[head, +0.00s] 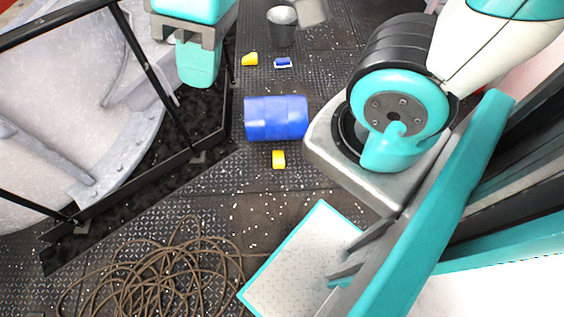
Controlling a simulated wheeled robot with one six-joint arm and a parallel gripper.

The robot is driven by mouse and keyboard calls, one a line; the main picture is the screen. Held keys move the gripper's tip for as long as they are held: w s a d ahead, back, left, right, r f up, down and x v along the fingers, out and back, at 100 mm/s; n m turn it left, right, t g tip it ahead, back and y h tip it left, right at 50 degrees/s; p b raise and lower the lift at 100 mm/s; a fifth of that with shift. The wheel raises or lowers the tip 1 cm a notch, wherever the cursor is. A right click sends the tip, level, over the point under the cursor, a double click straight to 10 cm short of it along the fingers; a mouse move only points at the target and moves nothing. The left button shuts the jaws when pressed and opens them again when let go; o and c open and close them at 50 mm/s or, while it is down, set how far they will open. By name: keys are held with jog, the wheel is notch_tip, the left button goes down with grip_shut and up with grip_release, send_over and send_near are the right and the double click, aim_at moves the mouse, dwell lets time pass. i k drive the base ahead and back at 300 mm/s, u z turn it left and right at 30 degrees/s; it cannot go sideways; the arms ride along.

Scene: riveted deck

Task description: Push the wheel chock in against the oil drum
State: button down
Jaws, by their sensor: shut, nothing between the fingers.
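The blue oil drum (276,118) lies on its side on the deck in the middle of the head view. One yellow wheel chock (279,159) sits on the near side of the drum, with a narrow strip of deck seeming to show between them. A second yellow chock-like block (250,59) lies farther off, beyond the drum and apart from it. My gripper (198,84) points down at the upper left, left of the far yellow block and up-left of the drum. Its teal fingers are shut and empty, and it appears to touch neither the drum nor a chock.
A small blue-and-white object (283,63) lies beyond the drum, and a grey bucket (283,26) stands behind it. A black railing (150,85) runs along the left before large pale machinery (65,110). Coiled rope (150,275) covers the near left deck. Pale specks are scattered about.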

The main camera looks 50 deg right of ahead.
aim_at(277, 156)
jog(key=z, duration=2.5)
jog(key=k, duration=1.15)
jog(key=u, duration=1.55)
jog(key=i, duration=0.5)
